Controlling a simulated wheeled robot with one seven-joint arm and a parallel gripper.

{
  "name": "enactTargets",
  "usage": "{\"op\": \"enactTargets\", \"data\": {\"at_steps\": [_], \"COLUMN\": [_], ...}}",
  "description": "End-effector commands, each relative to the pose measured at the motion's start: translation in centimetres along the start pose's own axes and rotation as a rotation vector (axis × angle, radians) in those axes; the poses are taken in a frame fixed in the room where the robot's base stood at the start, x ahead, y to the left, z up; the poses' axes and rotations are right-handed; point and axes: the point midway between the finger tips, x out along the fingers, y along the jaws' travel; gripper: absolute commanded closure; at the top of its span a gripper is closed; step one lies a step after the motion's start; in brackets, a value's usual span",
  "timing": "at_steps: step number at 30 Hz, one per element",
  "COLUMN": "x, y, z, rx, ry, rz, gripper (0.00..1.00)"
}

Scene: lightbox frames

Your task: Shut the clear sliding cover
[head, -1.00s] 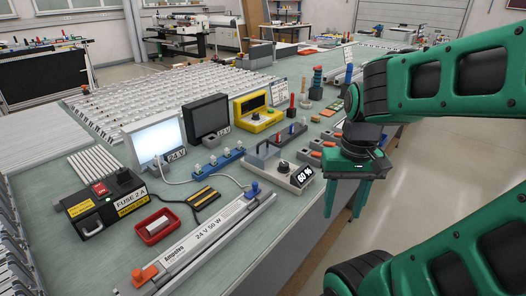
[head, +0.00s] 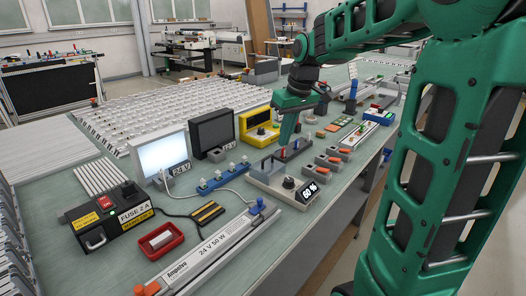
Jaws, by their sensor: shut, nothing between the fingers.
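A light grey box (head: 278,197) with a black knob (head: 288,183) and a "60 %" display (head: 309,192) sits on the bench, right of centre. What looks like the clear cover (head: 263,168) is at the rear left end of this box, leaving the knob uncovered. It is small and pale, and its edges are hard to make out. My gripper (head: 284,151) points down just behind the box, near the cover. It is shut and empty. I cannot tell whether its fingertips touch the cover.
A blue strip of small bulbs (head: 222,176) lies left of the box, and a long "24 V 50 W" fixture (head: 213,247) in front. Grey blocks with orange parts (head: 333,157) stand to the right.

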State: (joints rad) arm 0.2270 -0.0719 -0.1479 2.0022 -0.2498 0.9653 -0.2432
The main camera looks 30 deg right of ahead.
Motion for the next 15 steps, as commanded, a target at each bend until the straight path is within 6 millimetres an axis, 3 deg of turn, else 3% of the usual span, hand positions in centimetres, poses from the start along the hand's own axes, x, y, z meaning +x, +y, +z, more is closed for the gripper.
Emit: {"op": "enactTargets", "data": {"at_steps": [1, 3, 6, 10, 15], "x": [0.2, 0.4, 0.6, 0.8, 1.9], "y": [0.0, -0.3, -0.6, -0.9, -1.0], "z": [-2.5, -5.2, -8.0, -9.6, -9.9], "rx": [-0.054, -0.124, -0.195, -0.243, -0.25], "ry": [0.017, 0.041, 0.069, 0.085, 0.087], "rz": [-0.009, -0.022, -0.033, -0.042, -0.045], "gripper": [1.0, 1.0, 1.0, 1.0, 1.0]}}
